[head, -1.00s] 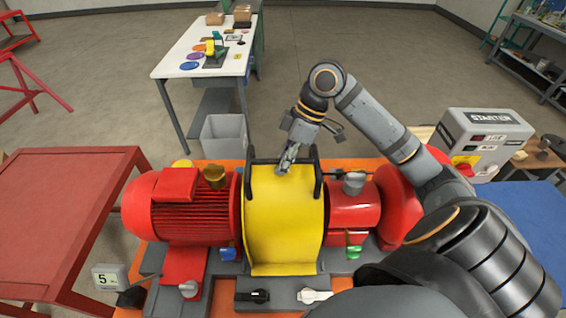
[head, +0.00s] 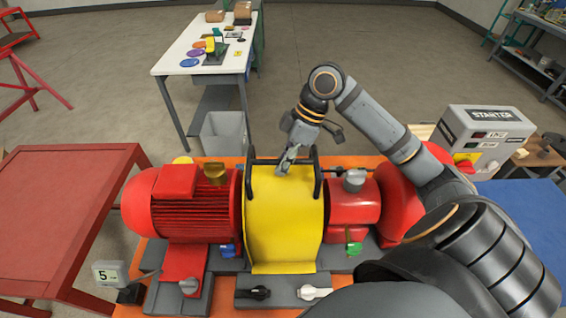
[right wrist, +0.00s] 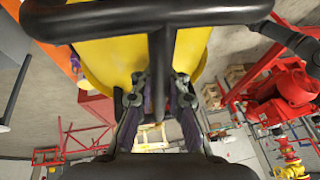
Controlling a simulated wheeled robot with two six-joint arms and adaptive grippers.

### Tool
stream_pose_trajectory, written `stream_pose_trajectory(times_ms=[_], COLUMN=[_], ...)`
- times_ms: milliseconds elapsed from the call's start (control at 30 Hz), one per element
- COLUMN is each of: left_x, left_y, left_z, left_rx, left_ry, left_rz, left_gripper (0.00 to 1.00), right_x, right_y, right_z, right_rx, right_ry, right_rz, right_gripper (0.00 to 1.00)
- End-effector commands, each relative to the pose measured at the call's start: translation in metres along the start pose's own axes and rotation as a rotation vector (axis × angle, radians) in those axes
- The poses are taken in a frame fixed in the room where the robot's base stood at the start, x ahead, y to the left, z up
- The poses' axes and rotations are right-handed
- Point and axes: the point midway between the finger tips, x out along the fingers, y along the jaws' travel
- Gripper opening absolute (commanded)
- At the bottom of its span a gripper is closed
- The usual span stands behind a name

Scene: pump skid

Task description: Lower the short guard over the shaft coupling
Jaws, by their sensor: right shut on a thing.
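The yellow guard (head: 284,222), a curved cover with black handle bars, stands between the red motor (head: 185,205) and the red pump-side housing (head: 352,208). It also shows in the right wrist view (right wrist: 112,60). My right gripper (head: 286,167) is at the guard's top far part, shut on its black handle (right wrist: 158,70). In the right wrist view both fingers close around a bar of that handle. The shaft coupling is hidden behind or under the guard, and I cannot tell whether the guard is fully seated. My left gripper is not in view.
A grey starter box (head: 484,140) stands at the right beside a blue surface (head: 530,215). A red table (head: 65,210) is at the left. A grey bin (head: 222,134) and a white table (head: 205,55) stand beyond the skid. Black and white switches lie at the skid's front.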

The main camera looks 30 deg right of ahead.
Motion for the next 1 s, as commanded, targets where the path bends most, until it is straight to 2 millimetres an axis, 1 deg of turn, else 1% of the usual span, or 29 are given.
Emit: stream_pose_trajectory(times_ms=[100, 133, 300, 333, 367, 600, 700, 767, 867, 1000], left_x=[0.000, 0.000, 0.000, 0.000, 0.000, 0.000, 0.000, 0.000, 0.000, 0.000], left_y=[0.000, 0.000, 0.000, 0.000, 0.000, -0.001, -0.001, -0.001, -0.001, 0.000], left_z=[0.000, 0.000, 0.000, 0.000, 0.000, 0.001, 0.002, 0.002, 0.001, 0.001], left_rx=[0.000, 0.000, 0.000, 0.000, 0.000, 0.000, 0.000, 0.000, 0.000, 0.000], left_ry=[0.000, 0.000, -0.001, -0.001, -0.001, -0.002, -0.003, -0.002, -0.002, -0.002], left_rz=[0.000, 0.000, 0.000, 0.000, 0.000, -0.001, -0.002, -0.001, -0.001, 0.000], left_gripper=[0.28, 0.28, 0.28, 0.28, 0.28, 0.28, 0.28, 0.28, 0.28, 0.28], right_x=[-0.001, -0.001, -0.001, -0.001, -0.001, 0.000, -0.005, -0.014, -0.037, -0.072], right_y=[0.000, 0.000, 0.000, 0.000, 0.000, 0.000, 0.001, 0.001, 0.001, 0.001], right_z=[-0.001, -0.001, -0.001, -0.001, -0.001, 0.001, 0.001, 0.001, 0.001, 0.000], right_rx=[-0.002, -0.002, -0.001, -0.001, -0.001, 0.002, 0.001, 0.001, 0.002, 0.002], right_ry=[0.002, 0.002, 0.001, 0.001, 0.001, -0.002, -0.002, -0.004, -0.004, -0.001], right_rz=[0.001, 0.001, 0.000, 0.000, 0.000, -0.001, 0.001, 0.003, 0.007, 0.006], right_gripper=[0.00, 0.11, 0.34, 0.38, 0.40, 0.40, 0.40, 0.40, 0.40, 0.40])
